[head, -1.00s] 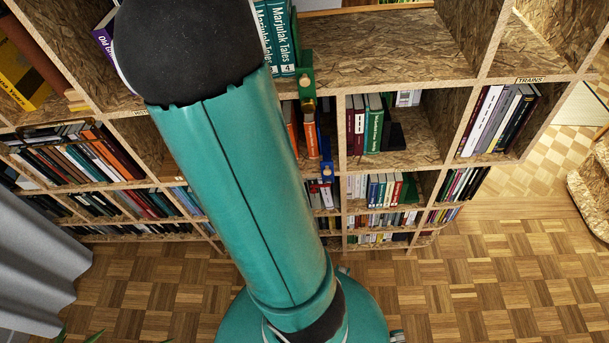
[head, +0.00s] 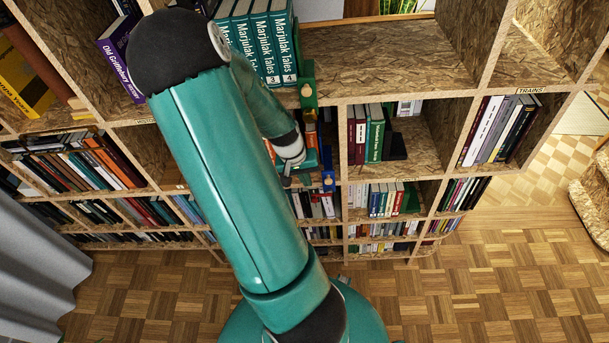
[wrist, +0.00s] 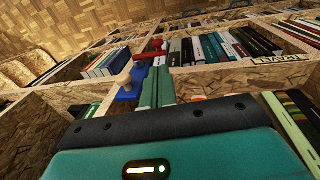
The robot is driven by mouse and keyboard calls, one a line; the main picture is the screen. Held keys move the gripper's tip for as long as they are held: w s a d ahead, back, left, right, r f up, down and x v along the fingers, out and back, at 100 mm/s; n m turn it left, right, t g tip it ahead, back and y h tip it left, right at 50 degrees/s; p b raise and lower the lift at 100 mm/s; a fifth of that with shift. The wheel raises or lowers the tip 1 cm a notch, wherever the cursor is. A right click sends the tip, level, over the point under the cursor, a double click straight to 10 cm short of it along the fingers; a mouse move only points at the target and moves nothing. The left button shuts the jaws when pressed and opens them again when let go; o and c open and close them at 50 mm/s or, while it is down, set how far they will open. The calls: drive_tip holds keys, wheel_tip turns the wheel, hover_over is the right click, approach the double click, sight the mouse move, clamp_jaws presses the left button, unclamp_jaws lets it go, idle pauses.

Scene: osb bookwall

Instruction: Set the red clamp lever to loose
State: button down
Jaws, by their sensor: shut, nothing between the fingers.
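The red clamp lever (wrist: 150,54) shows in the wrist view as a small red bar with a round red end, left of a row of books. My gripper (wrist: 157,78) appears as two pale green fingers side by side, shut and empty, pointing toward the red lever. Whether they touch it cannot be told.
A green clamp (head: 307,88) sits on the shelf edge above the blue one. Green Marjulak Tales books (head: 262,42) stand on the upper shelf. Parquet floor (head: 470,285) is open in front of the bookwall.

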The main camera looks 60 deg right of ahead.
sight(314, 196)
drive_tip(key=x, duration=0.6)
drive_tip(key=shift+s+f, duration=0.1)
idle(0.3)
drive_tip(key=shift+f, duration=0.1)
